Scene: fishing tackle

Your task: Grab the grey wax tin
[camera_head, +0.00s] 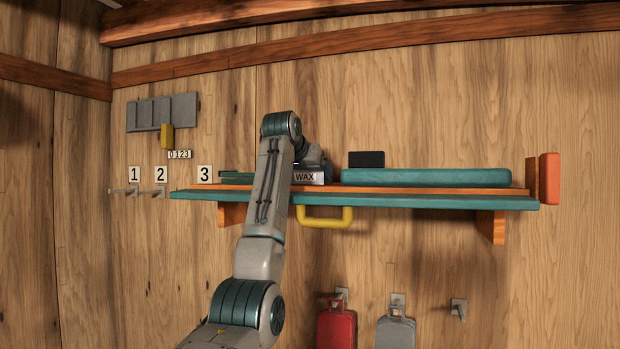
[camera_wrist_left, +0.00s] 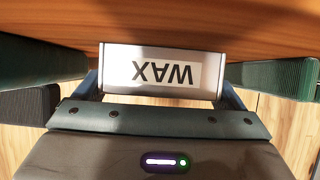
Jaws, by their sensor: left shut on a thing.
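The grey wax tin (camera_head: 307,177) is on the wall shelf, its white WAX label facing out, partly hidden by my left arm. In the left wrist view the tin (camera_wrist_left: 163,94) sits between the fingers with its label upside down. My left gripper (camera_wrist_left: 162,90) is shut on the tin, with a finger along each side of it. In the head view the gripper is mostly hidden behind my own wrist. I cannot tell whether the tin touches the shelf. My right gripper is not in view.
The shelf (camera_head: 420,201) has a teal edge and a yellow handle (camera_head: 325,222) below. A long teal box (camera_head: 425,178) with a black block (camera_head: 366,159) behind stands to the tin's right. Red (camera_head: 336,328) and grey (camera_head: 396,332) items hang below.

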